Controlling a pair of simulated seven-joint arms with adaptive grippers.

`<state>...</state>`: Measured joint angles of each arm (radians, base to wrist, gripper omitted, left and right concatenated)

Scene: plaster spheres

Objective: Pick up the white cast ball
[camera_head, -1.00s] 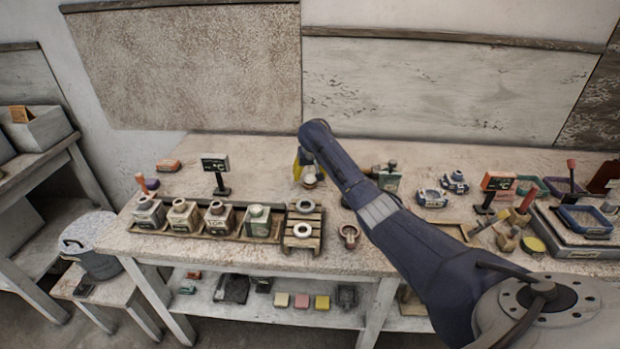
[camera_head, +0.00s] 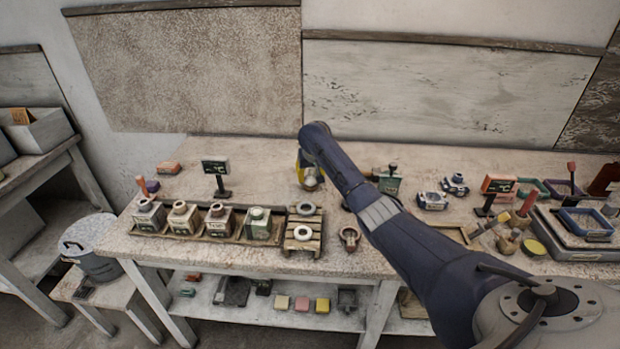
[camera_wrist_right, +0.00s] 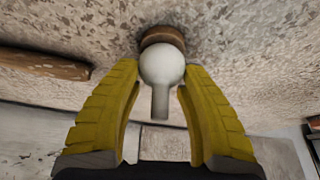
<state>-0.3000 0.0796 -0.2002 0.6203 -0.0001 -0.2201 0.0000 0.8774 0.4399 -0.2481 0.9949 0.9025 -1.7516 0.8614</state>
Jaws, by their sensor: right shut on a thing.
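The white cast ball (camera_wrist_right: 162,66) is smooth and pale, with a short stem pointing down in the right wrist view. A brown ring-shaped stand (camera_wrist_right: 162,36) shows just beyond it; I cannot tell whether the ball touches it. My right gripper (camera_wrist_right: 162,72) has its yellow fingers on both sides of the ball, shut on it. In the head view the right gripper (camera_head: 308,177) is over the back middle of the workbench, with the ball (camera_head: 311,182) small and partly hidden at its fingertips. My left gripper is not in view.
The workbench (camera_head: 250,165) holds a row of square jars (camera_head: 184,217) and a slatted rack with rings (camera_head: 303,232) in front of the gripper. A small ring-shaped item (camera_head: 349,236) stands beside the rack. A small sign (camera_head: 216,172) stands to the left. Trays and tools crowd the right.

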